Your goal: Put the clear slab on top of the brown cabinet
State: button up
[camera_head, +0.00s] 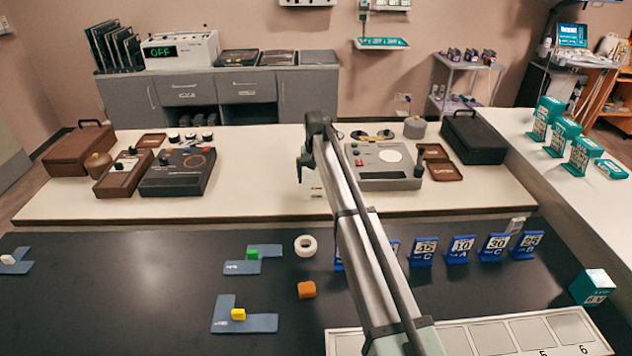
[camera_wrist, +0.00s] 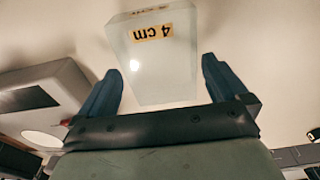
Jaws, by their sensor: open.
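The clear slab (camera_wrist: 152,65) is a pale translucent block with an orange "4 cm" label. In the wrist view it lies between and beyond the two blue fingers of my gripper (camera_wrist: 160,78), which are open, with a gap visible beside the slab. In the head view my gripper (camera_head: 309,168) is over the middle of the cream table, and the slab (camera_head: 313,188) shows just below it, partly hidden. Two brown boxes stand at the table's left: a low one with knobs on top (camera_head: 118,180) and a handled case (camera_head: 75,152). I cannot tell which is the brown cabinet.
A dark control box (camera_head: 178,172) stands right of the brown boxes. A grey device (camera_head: 384,178) is close right of my gripper. A black case (camera_head: 473,138) is farther right. The cream table's front strip (camera_head: 235,208) is clear. The dark front table (camera_head: 130,300) holds small blocks.

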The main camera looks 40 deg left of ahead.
aim_at(316, 182)
notch_tip(316, 182, up, 9)
jog(key=shift+s+d, duration=0.3)
